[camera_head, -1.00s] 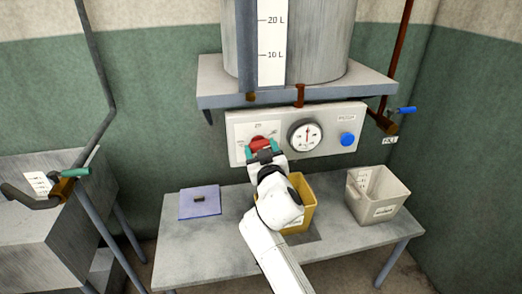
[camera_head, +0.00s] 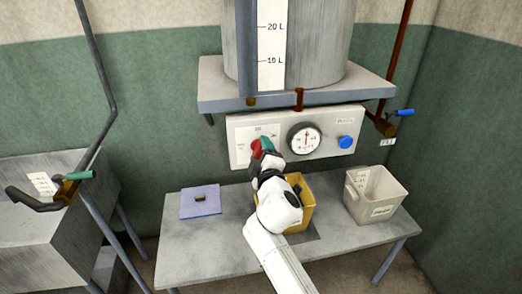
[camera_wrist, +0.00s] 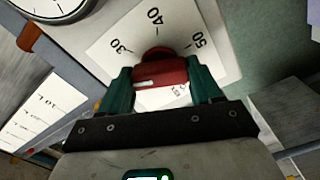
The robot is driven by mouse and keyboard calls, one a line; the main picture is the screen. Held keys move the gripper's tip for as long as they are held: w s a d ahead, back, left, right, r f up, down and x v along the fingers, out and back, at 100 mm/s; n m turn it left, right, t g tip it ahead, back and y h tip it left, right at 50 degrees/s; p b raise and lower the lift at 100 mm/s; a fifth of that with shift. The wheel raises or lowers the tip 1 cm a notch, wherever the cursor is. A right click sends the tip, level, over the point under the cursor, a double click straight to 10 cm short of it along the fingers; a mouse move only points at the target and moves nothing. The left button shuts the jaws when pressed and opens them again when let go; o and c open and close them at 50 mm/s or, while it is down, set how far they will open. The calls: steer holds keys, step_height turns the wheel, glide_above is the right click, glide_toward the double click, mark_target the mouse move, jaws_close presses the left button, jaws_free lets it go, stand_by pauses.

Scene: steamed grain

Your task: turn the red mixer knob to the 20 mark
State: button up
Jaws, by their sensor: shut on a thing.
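The red mixer knob (camera_head: 256,148) is on the white dial plate (camera_head: 240,152) at the left of the wall panel. My gripper (camera_head: 262,147) is turned at an angle and shut on the knob, with its teal fingers on either side. In the wrist view the red knob (camera_wrist: 160,72) sits between the teal fingers. The dial card (camera_wrist: 115,30) there shows the marks 30, 40 and 50. The 20 mark is not visible in the wrist view, and I cannot tell which mark the knob points to.
A round gauge (camera_head: 305,138) and a blue button (camera_head: 346,141) are right of the knob. A yellow bin (camera_head: 308,212) and a pale bin (camera_head: 378,203) stand on the table (camera_head: 185,250) below. A shelf (camera_head: 330,91) with a tank (camera_head: 320,40) juts out above.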

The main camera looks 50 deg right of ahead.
steer(key=n+p, duration=0.1)
steer(key=n, duration=0.3)
steer(key=shift+w+r+n, duration=0.1)
steer(key=shift+r+n, duration=0.05)
steer(key=shift+n, duration=0.15)
steer(key=shift+a, duration=0.1)
stand_by(0.4)
steer(key=o, duration=0.8)
steer(key=shift+c, duration=0.2)
steer(key=o, duration=0.3)
steer(key=b+v, duration=0.1)
steer(key=v, duration=0.9)
steer(key=shift+s+a, duration=0.2)
steer(key=shift+s, duration=0.15)
